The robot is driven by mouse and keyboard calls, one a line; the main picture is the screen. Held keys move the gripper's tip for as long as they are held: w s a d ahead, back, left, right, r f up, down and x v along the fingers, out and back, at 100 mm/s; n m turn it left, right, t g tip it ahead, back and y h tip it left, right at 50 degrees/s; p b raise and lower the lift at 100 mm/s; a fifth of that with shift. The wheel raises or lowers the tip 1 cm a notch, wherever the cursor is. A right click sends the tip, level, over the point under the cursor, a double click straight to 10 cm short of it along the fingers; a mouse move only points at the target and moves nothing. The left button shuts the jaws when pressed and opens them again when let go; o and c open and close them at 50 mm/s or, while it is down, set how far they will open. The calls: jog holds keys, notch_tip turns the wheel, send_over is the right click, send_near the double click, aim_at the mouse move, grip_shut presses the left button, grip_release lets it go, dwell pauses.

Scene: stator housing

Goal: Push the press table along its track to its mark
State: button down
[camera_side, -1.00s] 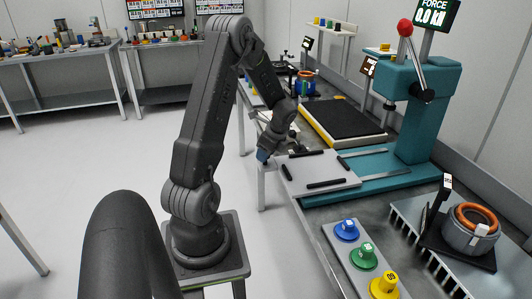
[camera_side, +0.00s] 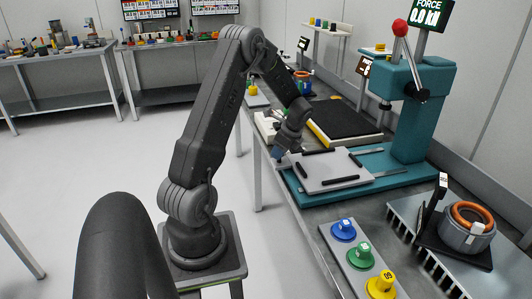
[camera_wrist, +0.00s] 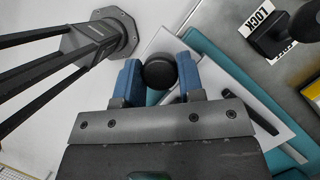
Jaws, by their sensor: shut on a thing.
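The press table is a pale grey plate (camera_side: 326,174) with black strips on top. It lies on the teal base (camera_side: 312,199) of the press (camera_side: 420,125), left of the press column in the side view. Grey rails (camera_side: 392,173) run from it toward the column. My gripper (camera_side: 279,154) is at the plate's left edge. In the wrist view its blue jaws (camera_wrist: 158,78) are shut on a round black knob (camera_wrist: 158,70), with the plate (camera_wrist: 220,115) beneath. The side view hides the knob. I cannot make out the mark.
A black mat with a yellow edge (camera_side: 318,134) lies behind the plate. Blue, green and yellow knobs (camera_side: 360,254) stand on a strip in front. A stator housing with an orange coil (camera_side: 466,229) sits at the front right. The rails toward the column look clear.

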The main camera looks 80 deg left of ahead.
send_near(318, 153)
jog(key=x, duration=0.5)
jog(key=shift+w, duration=0.1)
jog(key=c, duration=1)
grip_release()
jog(key=shift+o, duration=1.2)
jog(key=shift+r, duration=0.1)
jog(key=v, duration=1.3)
jog(key=shift+r, duration=0.3)
jog(key=shift+d, duration=0.1)
